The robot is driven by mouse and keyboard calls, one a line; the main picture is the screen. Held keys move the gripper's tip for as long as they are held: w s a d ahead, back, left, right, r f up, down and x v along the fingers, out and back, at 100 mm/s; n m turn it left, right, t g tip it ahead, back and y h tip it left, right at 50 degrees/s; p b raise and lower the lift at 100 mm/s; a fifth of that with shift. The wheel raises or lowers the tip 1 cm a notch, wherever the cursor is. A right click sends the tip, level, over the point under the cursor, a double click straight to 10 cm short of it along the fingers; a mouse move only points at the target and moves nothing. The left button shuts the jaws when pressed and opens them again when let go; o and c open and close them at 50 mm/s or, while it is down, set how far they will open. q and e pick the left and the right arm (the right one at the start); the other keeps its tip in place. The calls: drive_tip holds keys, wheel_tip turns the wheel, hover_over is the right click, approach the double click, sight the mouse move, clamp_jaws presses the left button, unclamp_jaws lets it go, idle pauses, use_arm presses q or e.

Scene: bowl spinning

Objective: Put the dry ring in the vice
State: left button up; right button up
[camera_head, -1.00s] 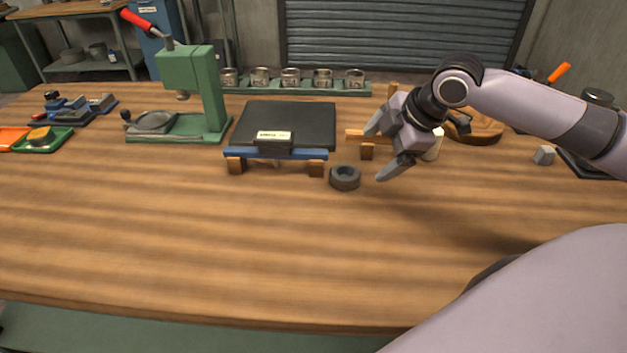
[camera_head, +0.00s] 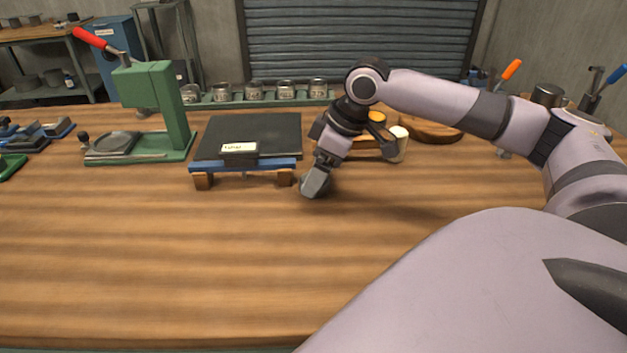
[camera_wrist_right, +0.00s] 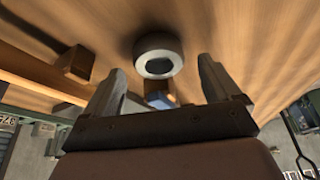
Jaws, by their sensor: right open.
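A dark grey ring (camera_wrist_right: 158,57) lies on the table, pale-faced in the right wrist view. It is just ahead of my right gripper (camera_wrist_right: 162,68), whose fingers are apart with nothing between them. In the head view my right gripper (camera_head: 314,184) is low over the table, beside the right wooden foot of the blue-railed rack (camera_head: 243,166), and hides most or all of the ring. A blue and grey clamp-like tool (camera_head: 38,138) at the far left may be the vice; I cannot tell surely. My left gripper is not in view.
A green press (camera_head: 155,105) with a red handle stands left of the rack's dark board (camera_head: 250,133). Several tins (camera_head: 254,91) line the back. A pale cup (camera_head: 398,140) and a wooden dish (camera_head: 432,128) are behind my right arm. The front table is clear.

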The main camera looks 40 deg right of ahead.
drive_tip(key=shift+x, duration=0.8)
drive_tip(key=c, duration=1.3)
drive_tip(key=shift+r, duration=0.1)
drive_tip(key=shift+c, duration=0.9)
drive_tip(key=shift+r, duration=0.1)
